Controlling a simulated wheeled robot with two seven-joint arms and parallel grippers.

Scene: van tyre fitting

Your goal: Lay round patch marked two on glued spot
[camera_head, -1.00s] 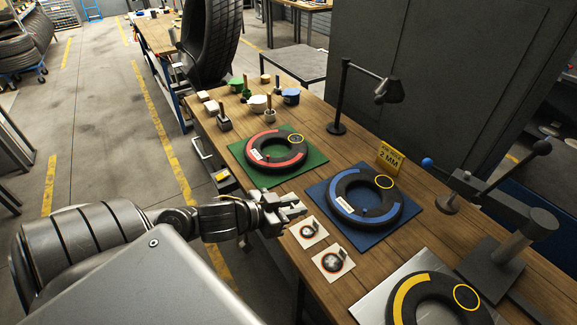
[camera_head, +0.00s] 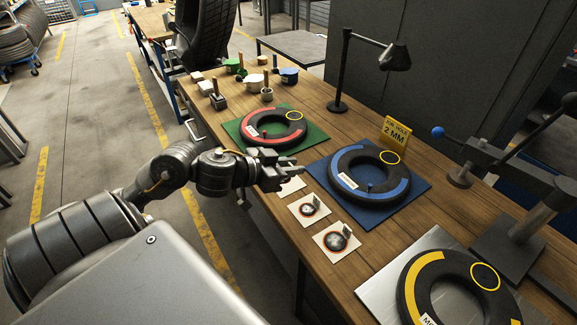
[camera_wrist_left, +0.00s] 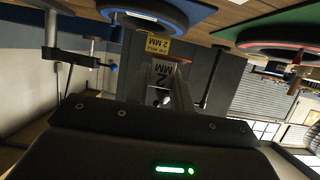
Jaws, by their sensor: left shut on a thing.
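My left gripper (camera_head: 290,168) is over the table, left of the blue-banded tyre ring (camera_head: 348,188). In the left wrist view it is shut on a small patch tab marked 2 MM (camera_wrist_left: 158,78); the patch itself is mostly hidden. The blue-banded ring lies on a blue mat (camera_head: 412,190), with a yellow circle (camera_head: 390,157) marked on its far right side. A yellow sign (camera_head: 396,133) reading 2 MM stands behind it. A white card (camera_head: 291,187) below the gripper looks bare. My right gripper is out of view.
Two cards with round patches, a middle one (camera_head: 309,209) and a near one (camera_head: 337,241), lie in front. A red-banded ring (camera_head: 270,126) is on a green mat; a yellow-banded ring (camera_head: 450,290) is at the near right. A lamp (camera_head: 345,70) and a clamp stand (camera_head: 510,230) rise behind.

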